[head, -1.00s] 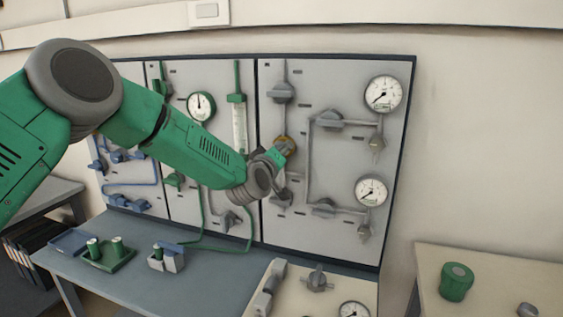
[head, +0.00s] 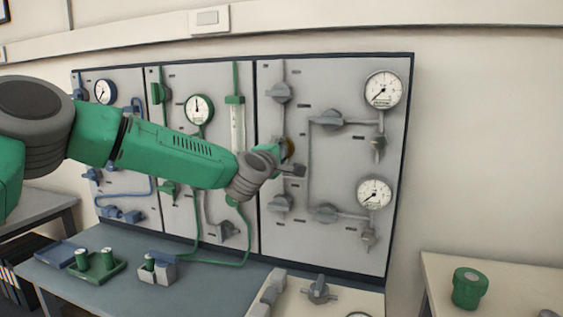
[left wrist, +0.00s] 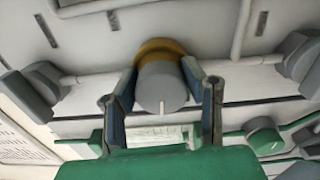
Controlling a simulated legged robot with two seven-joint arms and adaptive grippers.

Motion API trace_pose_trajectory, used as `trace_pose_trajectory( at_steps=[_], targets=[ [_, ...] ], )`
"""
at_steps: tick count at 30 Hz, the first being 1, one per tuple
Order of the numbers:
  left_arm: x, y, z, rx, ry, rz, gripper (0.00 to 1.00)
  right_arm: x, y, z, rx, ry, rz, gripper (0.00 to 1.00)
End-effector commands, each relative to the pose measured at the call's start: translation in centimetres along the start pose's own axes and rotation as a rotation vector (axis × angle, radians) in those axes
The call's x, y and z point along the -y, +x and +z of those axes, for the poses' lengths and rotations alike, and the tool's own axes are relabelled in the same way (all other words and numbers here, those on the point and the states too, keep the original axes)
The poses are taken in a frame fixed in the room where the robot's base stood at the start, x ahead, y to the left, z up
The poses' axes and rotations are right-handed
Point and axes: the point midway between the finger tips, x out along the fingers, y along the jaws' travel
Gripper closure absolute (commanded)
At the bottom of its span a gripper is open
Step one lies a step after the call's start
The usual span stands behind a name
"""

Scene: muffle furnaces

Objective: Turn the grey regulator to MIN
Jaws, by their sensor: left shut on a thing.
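The grey regulator is a round knob (left wrist: 161,92) with a white mark and a brass-yellow collar (left wrist: 160,49) behind it. In the left wrist view its white mark points toward the bottom of the picture. My left gripper (left wrist: 163,88) is shut on the knob, one finger on each side. In the head view my left gripper (head: 272,153) reaches the grey panel (head: 335,170) from the left. No MIN lettering can be read. My right gripper is not in view.
Grey valve handles stand out around the regulator, one above (head: 281,92) and one below (head: 281,203). Two gauges (head: 384,90) (head: 374,193) sit at the panel's right. Green and blue pipework lies behind my left arm. A bench (head: 105,285) with small fittings runs below.

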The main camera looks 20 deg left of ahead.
Motion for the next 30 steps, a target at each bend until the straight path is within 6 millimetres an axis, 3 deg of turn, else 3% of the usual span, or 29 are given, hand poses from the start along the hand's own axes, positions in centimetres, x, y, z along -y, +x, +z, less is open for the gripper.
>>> trace_pose_trajectory(
  at_steps=[1, 24, 25, 26, 27, 30],
  targets=[
    [0.79, -0.03, -0.17, -0.002, -0.024, -0.009, 0.91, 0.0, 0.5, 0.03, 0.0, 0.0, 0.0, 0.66],
    [0.8, -0.04, -0.1, -0.001, -0.127, -0.015, 0.91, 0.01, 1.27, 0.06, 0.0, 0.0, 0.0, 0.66],
    [0.81, -0.04, -0.1, -0.001, -0.127, -0.015, 0.59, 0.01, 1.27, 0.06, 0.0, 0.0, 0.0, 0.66],
    [0.81, -0.04, -0.1, -0.001, -0.126, -0.015, 0.49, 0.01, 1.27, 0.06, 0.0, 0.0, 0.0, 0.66],
    [0.76, -0.03, -0.11, -0.001, -0.126, -0.014, 0.4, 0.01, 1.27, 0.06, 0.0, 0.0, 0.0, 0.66],
    [0.55, -0.03, -0.09, -0.001, -0.125, -0.01, 0.4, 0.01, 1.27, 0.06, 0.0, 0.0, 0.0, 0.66]
  ],
)
